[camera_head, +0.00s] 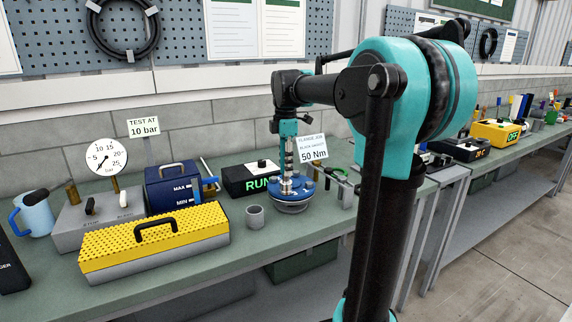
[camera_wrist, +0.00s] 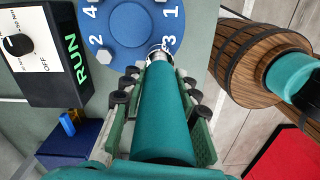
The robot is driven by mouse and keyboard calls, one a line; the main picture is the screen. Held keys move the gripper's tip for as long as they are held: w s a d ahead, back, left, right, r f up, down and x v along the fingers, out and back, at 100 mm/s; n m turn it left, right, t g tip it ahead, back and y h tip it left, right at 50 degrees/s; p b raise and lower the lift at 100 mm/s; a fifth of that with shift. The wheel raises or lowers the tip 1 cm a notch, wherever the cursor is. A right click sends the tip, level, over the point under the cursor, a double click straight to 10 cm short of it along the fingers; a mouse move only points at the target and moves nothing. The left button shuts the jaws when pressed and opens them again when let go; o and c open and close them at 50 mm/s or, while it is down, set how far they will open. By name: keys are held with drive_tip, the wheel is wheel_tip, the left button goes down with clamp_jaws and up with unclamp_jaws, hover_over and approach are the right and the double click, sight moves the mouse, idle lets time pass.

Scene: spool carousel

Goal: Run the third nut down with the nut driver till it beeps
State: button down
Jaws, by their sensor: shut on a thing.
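A blue round flange (camera_head: 290,194) sits on the green bench; the wrist view shows its blue top (camera_wrist: 131,22) marked 1, 2, 3 and 4. My gripper (camera_wrist: 160,95) is shut around the teal handle of the nut driver (camera_wrist: 162,115). In the head view my gripper (camera_head: 289,140) points down above the flange, with the driver's metal shaft (camera_head: 288,160) below it. The driver's silver socket end (camera_wrist: 159,52) is at the flange rim beside the number 3. It covers that place, so the third nut is hidden. A silver nut (camera_wrist: 106,56) shows by number 2.
A black box with green RUN letters (camera_head: 251,180) stands left of the flange. A grey cup (camera_head: 255,216) stands close by at front left. A 50 Nm sign (camera_head: 313,150) stands close behind. The yellow box (camera_head: 155,240) and blue box (camera_head: 172,186) are farther left.

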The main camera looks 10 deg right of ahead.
drive_tip(key=shift+f, duration=0.25)
idle(0.4)
drive_tip(key=shift+r, duration=0.15)
idle(0.7)
drive_tip(key=shift+r, duration=3.5)
